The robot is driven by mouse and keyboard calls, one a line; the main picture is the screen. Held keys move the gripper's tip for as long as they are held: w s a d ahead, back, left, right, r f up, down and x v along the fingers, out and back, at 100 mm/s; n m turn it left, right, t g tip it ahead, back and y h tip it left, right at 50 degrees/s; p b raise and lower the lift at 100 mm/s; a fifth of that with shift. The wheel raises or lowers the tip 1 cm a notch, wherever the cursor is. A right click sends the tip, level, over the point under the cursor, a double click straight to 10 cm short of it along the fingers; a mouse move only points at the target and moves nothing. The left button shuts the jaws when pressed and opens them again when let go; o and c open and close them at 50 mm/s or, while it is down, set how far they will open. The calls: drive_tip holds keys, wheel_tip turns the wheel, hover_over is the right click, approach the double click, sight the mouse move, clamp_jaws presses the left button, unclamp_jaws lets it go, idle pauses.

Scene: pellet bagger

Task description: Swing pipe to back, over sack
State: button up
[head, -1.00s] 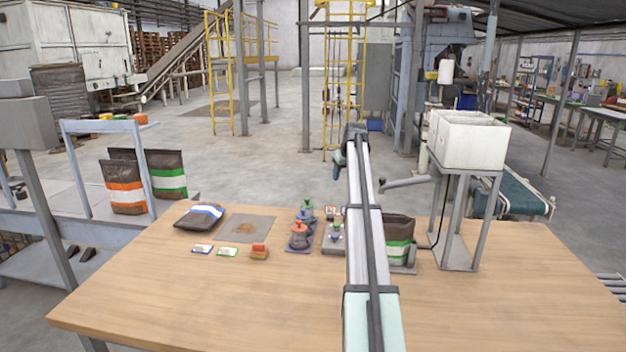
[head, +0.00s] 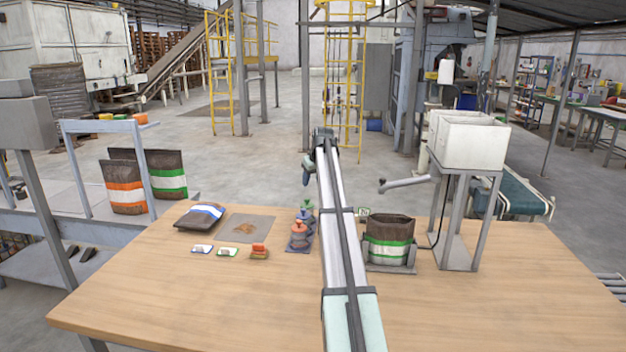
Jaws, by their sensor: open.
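The grey pipe (head: 408,183) sticks out to the left from the white hopper's stand, its free end with a dark knob. The open brown sack (head: 390,251) with a green and white band stands upright in a grey holder on the table, below the pipe and toward the front. My gripper (head: 305,183) hangs from the arm's far end, left of the pipe and apart from it. It is open, with nothing seen in it; its fingers are small and hard to make out.
The white hopper (head: 470,142) stands on a grey frame (head: 458,225) at the table's right. Orange and blue-grey weights (head: 299,236) stand left of my arm. A closed sack (head: 199,217) lies at the left. My arm hides part of the table's middle; the front right is clear.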

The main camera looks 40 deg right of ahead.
drive_tip(key=shift+s, duration=0.1)
drive_tip(key=m+g+y, duration=0.1)
drive_tip(key=m+y, duration=0.2)
drive_tip(key=m, duration=2.8)
approach(384, 179)
drive_tip(key=x, duration=0.8)
drive_tip(key=shift+w+f, duration=0.2)
drive_tip(key=shift+w, duration=0.15)
clamp_jaws()
